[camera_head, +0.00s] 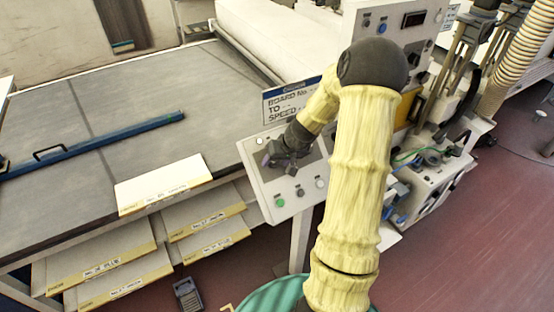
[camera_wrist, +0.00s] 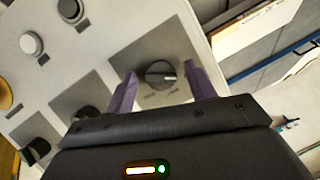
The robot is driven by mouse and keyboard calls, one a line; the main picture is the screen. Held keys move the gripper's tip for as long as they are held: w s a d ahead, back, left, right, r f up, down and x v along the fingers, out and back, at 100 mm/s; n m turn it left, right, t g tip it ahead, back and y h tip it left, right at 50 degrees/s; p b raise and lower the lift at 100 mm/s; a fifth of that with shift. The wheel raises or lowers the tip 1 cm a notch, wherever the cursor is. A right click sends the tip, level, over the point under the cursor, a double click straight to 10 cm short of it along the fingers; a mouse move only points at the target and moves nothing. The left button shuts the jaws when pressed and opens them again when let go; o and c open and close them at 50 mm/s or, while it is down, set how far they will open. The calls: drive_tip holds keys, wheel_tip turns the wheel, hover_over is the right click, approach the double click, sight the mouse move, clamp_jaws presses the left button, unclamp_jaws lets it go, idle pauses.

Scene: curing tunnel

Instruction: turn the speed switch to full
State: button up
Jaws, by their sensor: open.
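The grey control panel (camera_head: 262,186) stands at the right end of the long table, and my gripper (camera_head: 272,160) is over its left part. In the wrist view, a dark round rotary knob (camera_wrist: 160,74) with a pale pointer line sits on a grey plate. The open fingers of my gripper (camera_wrist: 164,88) are on either side of this knob, and contact cannot be told. Two more dark knobs (camera_wrist: 88,113) (camera_wrist: 36,149) show on the panel, partly hidden by my gripper. The marks by the knobs are too small to read, so I cannot tell which is the speed switch.
A sign (camera_head: 287,103) reading "BOARD No", "TO" and "SPEED" stands behind the panel. A green button (camera_head: 280,202) and paler buttons line the panel's front. The table (camera_head: 90,110) carries a blue bar (camera_head: 95,145) and a white board (camera_head: 160,185). Labelled boards lie on shelves below.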

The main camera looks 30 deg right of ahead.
drive_tip(key=c, duration=0.9)
drive_tip(key=shift+c, duration=0.2)
